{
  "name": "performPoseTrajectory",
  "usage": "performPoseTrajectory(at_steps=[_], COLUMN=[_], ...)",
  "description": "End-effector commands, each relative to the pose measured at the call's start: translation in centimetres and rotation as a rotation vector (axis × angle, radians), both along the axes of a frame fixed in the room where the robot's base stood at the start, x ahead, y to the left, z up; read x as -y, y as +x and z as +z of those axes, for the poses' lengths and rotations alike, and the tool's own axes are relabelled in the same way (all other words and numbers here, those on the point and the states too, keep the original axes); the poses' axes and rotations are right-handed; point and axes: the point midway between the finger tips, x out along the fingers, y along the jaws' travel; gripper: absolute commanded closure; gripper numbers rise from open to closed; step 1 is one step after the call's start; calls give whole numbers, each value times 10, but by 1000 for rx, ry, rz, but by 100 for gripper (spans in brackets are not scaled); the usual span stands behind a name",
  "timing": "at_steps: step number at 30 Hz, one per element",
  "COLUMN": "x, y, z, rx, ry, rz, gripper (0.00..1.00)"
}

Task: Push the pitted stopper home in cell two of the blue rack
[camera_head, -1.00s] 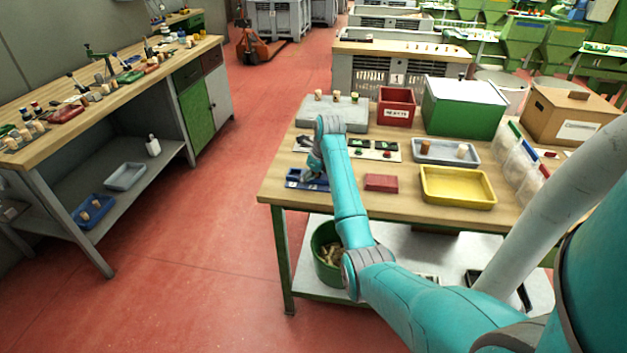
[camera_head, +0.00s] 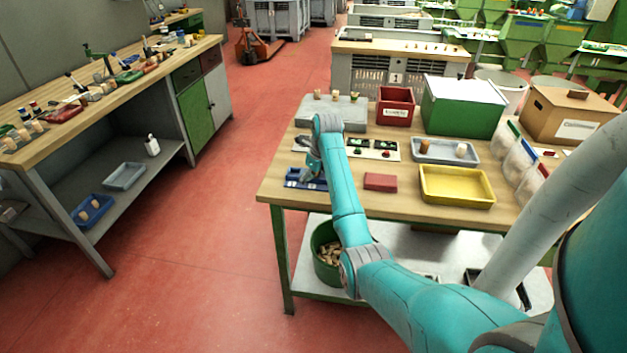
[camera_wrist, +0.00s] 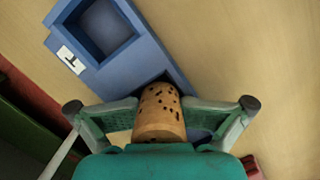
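The blue rack (camera_head: 293,183) lies at the near left of the workbench. In the wrist view the rack (camera_wrist: 150,62) shows an empty square cell beside a white label (camera_wrist: 71,60) that seems to read 1. The pitted stopper (camera_wrist: 158,112), tan cork with dark pits, stands between the fingers of my gripper (camera_wrist: 160,118), which look closed on its sides. Its far end is at the neighbouring cell, where a dark edge of the opening shows; how deep it sits is hidden. In the head view my gripper (camera_head: 311,172) is over the rack, and the stopper cannot be made out.
A dark red block (camera_head: 380,181) lies right of the rack, with a yellow tray (camera_head: 457,197) farther right. Behind are a panel with green and dark items (camera_head: 373,148), a grey tray (camera_head: 445,158) with stoppers, a red bin (camera_head: 395,106) and a grey block (camera_head: 333,114).

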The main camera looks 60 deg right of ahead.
Motion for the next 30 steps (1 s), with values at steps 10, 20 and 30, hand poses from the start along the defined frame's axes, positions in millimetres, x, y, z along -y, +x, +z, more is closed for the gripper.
performPoseTrajectory(at_steps=[10, 20, 30], x=[-2, -2, -2], y=[-9, -15, -17], z=[17, 65, 77], rx=[-11, -1, 1], ry=[10, 1, -1], rz=[-2, -2, -1], gripper=[0, 0, 0])
